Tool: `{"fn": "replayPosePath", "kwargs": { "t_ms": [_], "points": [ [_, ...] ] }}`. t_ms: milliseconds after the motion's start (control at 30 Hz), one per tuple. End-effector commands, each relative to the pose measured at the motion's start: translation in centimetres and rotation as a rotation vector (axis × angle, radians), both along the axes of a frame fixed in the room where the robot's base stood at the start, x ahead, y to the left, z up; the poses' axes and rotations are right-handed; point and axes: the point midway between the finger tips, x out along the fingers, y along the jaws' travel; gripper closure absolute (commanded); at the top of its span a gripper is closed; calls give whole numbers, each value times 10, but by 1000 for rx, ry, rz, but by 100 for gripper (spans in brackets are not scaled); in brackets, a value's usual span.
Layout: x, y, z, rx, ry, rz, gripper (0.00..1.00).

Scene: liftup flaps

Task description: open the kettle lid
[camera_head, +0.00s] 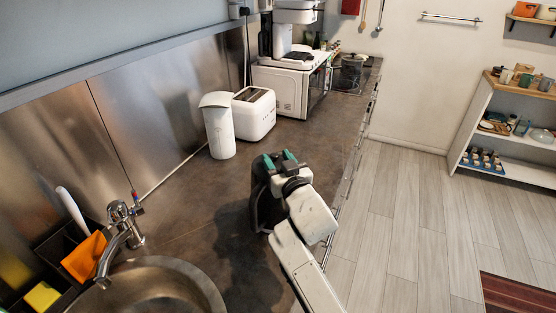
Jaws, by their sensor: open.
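A dark object (262,193), apparently the kettle, stands on the brown counter (190,215) right behind my gripper. Its right side is hidden by my gripper and arm, and a thin loop like a handle shows low on its left. I cannot make out its lid or whether the lid is up. My gripper (280,158) is open, its two teal fingertips at the top of the dark object in the picture. I cannot tell whether they touch it. A tall white jug-like vessel (219,132) with a slanted top stands farther back.
A white toaster (254,114) stands beside the white vessel, with a white oven (283,90) behind. A sink (165,286), tap (122,232) and dark caddy (52,246) are at front left. The steel wall bounds the counter's left. The floor at right is open.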

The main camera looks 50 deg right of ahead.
Motion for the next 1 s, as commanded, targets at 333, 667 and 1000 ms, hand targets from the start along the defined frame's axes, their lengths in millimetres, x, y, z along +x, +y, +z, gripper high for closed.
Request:
{"fn": "replayPosePath", "kwargs": {
  "t_ms": [333,667,1000],
  "points": [
    [0,0,0,0,0,0,77],
    [0,0,0,0,0,0,100],
    [0,0,0,-3,-1,0,100]
  ]
}}
